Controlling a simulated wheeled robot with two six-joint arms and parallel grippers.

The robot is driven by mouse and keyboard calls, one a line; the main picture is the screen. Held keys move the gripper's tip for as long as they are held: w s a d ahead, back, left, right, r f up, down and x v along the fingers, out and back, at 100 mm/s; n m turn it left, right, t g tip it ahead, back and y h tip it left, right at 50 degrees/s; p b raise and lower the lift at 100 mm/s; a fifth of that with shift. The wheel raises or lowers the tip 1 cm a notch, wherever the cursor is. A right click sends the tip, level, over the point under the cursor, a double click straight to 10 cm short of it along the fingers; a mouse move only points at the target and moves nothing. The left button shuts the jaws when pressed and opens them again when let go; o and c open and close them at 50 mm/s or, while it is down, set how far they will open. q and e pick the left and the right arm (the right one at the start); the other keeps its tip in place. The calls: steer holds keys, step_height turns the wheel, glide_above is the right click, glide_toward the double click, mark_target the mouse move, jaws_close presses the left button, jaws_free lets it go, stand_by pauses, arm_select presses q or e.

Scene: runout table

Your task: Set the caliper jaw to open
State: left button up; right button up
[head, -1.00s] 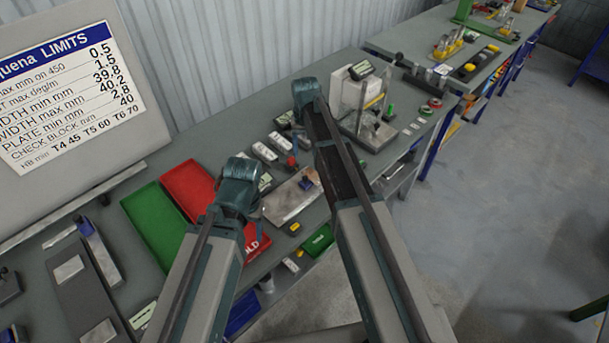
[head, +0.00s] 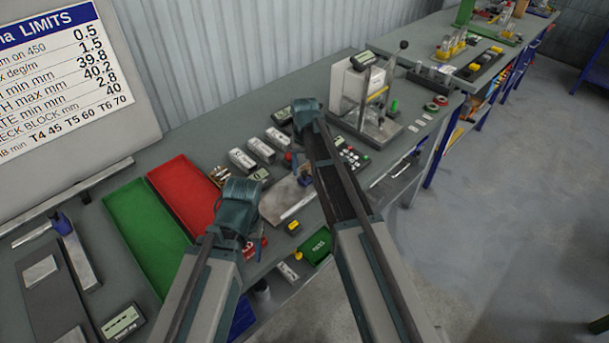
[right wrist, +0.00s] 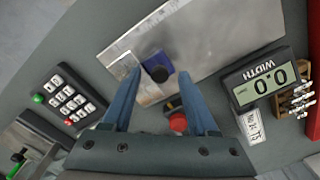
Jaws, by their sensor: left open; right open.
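A blue slider with a dark knob (right wrist: 157,66) sits at a bright metal plate (right wrist: 205,40) in the right wrist view; I take it for the caliper jaw, but cannot be sure. The blue piece also shows in the head view (head: 303,172). A display marked WIDTH (right wrist: 262,77) reads 0.0, upside down, to the right. My right gripper (right wrist: 158,75) is open and empty, its fingers to either side of the blue slider in the picture; contact cannot be told. My left gripper (head: 250,228) is open by the red tray's near end, its fingers mostly hidden.
A red round button (right wrist: 178,122) shows between my right fingers. A keypad (right wrist: 70,95) lies to the left. The head view shows a green tray (head: 145,225), a red tray (head: 180,190), a gauge stand (head: 365,100) and a green box (head: 316,246) around the plate.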

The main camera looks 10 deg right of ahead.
steer(key=shift+f, duration=0.1)
jaws_close()
stand_by(0.3)
stand_by(1.1)
